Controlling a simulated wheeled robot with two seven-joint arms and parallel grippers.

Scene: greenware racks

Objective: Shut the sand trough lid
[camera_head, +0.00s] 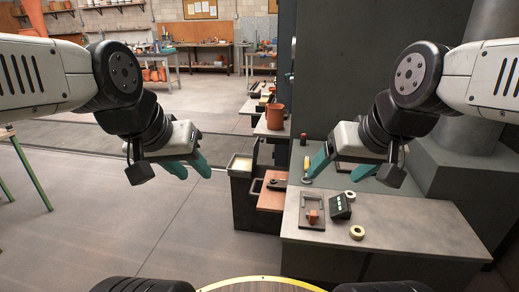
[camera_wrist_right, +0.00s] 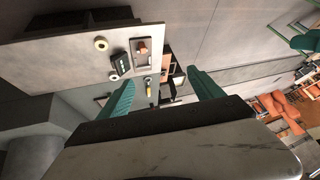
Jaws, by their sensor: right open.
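A tall dark bin (camera_head: 235,209) stands at the left of the grey workbench in the head view. Its top is open and a pale, sand-like fill (camera_head: 241,164) shows inside; it looks like the sand trough. A brown panel (camera_head: 271,200) with a dark handle-like bar (camera_head: 277,184) lies beside it; I cannot tell if this is its lid. My left gripper (camera_head: 190,166) is open and empty, in the air left of the bin. My right gripper (camera_head: 340,165) is open and empty above the bench, right of the bin. It also shows in the right wrist view (camera_wrist_right: 162,88).
The workbench (camera_head: 400,236) carries a small frame with an orange block (camera_head: 312,216), a dark device (camera_head: 341,206) and tape rolls (camera_head: 357,232). A terracotta pot (camera_head: 276,117) stands behind. A large dark cabinet (camera_head: 345,70) rises behind the right arm. Floor left of the bin is clear.

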